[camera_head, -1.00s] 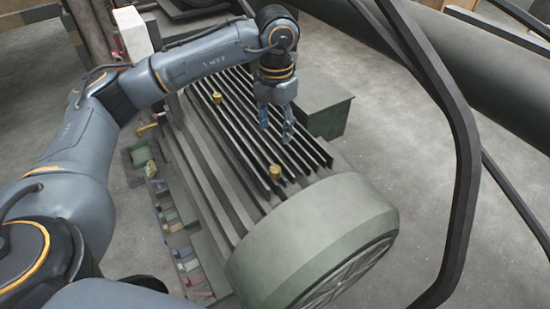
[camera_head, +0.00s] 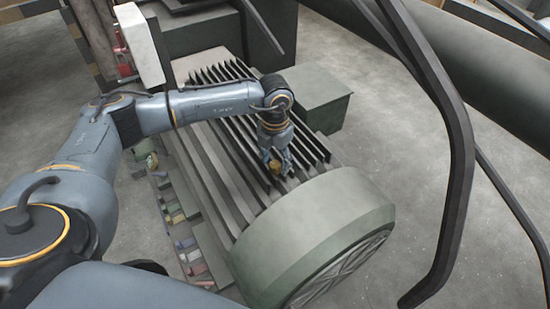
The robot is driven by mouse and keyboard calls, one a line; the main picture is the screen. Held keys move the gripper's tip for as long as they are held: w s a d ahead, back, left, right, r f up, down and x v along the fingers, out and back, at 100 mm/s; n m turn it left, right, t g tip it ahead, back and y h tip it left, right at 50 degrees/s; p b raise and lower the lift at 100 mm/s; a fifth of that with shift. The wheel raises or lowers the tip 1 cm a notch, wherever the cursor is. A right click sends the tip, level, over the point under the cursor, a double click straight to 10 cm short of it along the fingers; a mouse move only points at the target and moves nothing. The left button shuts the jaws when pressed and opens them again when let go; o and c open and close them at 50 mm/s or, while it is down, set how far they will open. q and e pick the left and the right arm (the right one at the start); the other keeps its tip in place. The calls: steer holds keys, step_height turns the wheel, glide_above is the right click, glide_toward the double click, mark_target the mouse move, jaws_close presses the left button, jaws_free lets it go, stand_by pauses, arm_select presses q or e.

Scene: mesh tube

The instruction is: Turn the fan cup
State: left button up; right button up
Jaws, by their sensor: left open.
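The gripper hides part of the cup. My right gripper is not in view.
Parallel dark fins (camera_head: 235,150) run along the motor top. A green box (camera_head: 310,95) stands on the motor's far side. A dark bent frame bar (camera_head: 460,150) rises at right. Small coloured pieces (camera_head: 183,243) lie along the near side.

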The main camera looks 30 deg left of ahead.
arm_select(q)
steer(key=shift+f, duration=0.15)
jaws_close()
steer(key=m+b, duration=0.3)
steer(key=shift+f, duration=0.2)
steer(key=shift+r+m+b, duration=0.15)
steer(key=shift+m+b, duration=1.7)
steer(key=shift+m, duration=0.45)
